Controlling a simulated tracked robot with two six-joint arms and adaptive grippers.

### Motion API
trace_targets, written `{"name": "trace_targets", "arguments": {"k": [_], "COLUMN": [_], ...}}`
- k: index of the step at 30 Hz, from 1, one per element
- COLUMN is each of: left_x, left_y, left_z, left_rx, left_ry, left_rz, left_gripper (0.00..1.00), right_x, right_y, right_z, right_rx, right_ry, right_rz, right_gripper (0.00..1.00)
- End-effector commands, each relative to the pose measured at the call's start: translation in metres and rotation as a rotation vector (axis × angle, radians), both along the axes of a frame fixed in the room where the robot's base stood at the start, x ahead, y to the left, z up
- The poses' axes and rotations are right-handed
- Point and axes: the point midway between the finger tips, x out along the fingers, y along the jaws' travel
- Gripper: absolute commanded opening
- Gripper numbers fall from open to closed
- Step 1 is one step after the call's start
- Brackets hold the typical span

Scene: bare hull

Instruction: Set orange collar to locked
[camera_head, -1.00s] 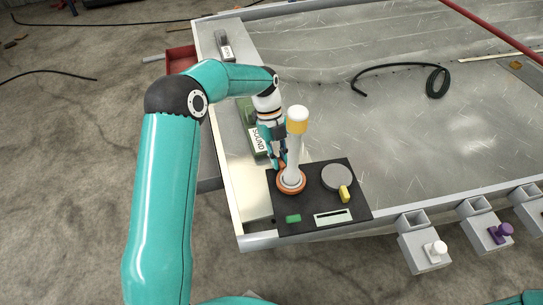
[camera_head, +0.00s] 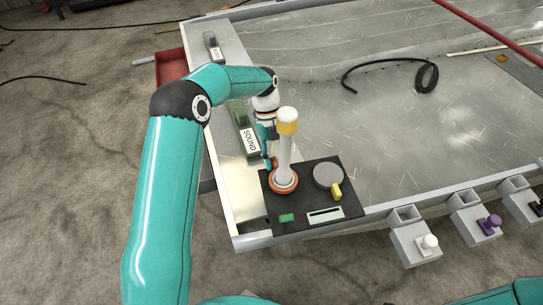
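The orange collar (camera_head: 284,184) is a ring around the foot of an upright white lever with a yellow band and white top (camera_head: 288,125). It sits on a black panel (camera_head: 299,215) at the hull's near left corner. My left gripper (camera_head: 270,162) is behind and left of the lever, close to the collar's far left side. The lever partly hides its fingers, so I cannot tell whether they touch the collar or how wide they stand. The collar's locked mark is not readable. My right gripper is not in view; only a bit of teal arm shows at the bottom right.
The panel also carries a grey round knob with a yellow tab (camera_head: 328,178), a green button (camera_head: 287,218) and a white label strip (camera_head: 325,215). A green box marked SOUND (camera_head: 243,135) is beside my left gripper. Several grey boxes with knobs (camera_head: 415,243) line the near edge.

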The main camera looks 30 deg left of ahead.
Motion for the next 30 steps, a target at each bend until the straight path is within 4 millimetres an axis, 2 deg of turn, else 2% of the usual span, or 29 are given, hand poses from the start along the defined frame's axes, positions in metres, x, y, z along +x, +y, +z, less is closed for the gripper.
{"name": "trace_targets", "arguments": {"k": [9,13,17,27,30], "left_x": [0.0,0.003,0.008,0.024,0.027], "left_y": [0.003,0.006,0.011,0.031,0.034], "left_z": [0.001,0.009,0.026,0.086,0.096], "left_rx": [0.004,0.005,0.006,0.004,0.003], "left_ry": [-0.002,-0.003,-0.006,-0.004,-0.002], "left_rz": [0.003,0.004,0.005,0.004,0.003], "left_gripper": [0.42,0.42,0.42,0.42,0.42], "right_x": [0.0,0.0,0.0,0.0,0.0], "right_y": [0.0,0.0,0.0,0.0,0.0], "right_z": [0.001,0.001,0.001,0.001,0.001], "right_rx": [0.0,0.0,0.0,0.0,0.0], "right_ry": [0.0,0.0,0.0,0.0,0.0], "right_rz": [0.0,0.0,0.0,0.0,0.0], "right_gripper": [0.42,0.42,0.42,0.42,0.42]}}
